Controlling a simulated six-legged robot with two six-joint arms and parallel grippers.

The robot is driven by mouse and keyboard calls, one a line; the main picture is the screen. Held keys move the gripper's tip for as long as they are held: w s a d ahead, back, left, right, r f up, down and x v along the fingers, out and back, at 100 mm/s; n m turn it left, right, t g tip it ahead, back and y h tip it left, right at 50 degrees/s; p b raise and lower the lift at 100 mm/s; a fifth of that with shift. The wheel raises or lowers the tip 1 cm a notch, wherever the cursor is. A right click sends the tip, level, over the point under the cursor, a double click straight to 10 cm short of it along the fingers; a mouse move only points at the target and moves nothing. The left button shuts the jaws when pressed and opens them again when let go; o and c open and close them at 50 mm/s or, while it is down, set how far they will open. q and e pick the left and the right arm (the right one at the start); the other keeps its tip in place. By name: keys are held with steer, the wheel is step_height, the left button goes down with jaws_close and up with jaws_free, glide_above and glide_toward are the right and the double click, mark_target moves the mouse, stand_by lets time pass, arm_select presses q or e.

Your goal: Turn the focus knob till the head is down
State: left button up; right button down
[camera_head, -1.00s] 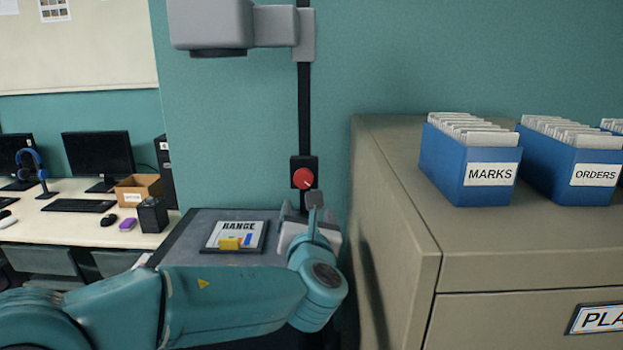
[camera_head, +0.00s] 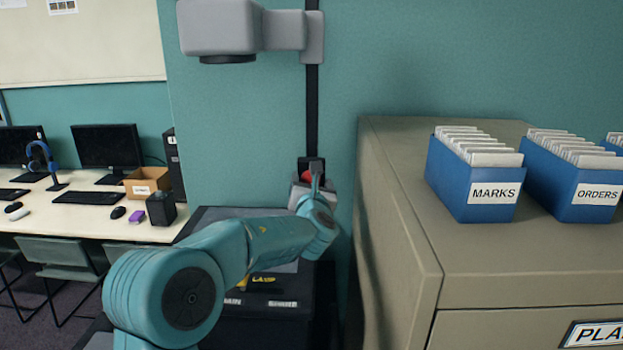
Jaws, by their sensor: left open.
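The red focus knob (camera_head: 306,175) sits on a black block at the foot of the dark upright column (camera_head: 312,105). The grey head (camera_head: 217,28) is high on the column, held by a grey side arm, well above the dark stand (camera_head: 275,325). My left gripper (camera_head: 314,182) is at the knob, in front of it and partly covering it. Its jaws are open; I cannot tell whether they touch the knob. My right gripper is not in view.
A beige cabinet (camera_head: 400,235) stands close on the right, with blue card boxes marked MARKS (camera_head: 470,190) and ORDERS (camera_head: 560,185) on top. On the left is a desk (camera_head: 75,222) with monitors, and a chair (camera_head: 65,253) before it.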

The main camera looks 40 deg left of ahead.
arm_select(q)
steer(key=shift+a, duration=0.25)
steer(key=shift+w, duration=0.1)
steer(key=shift+w, duration=0.1)
steer(key=c, duration=1)
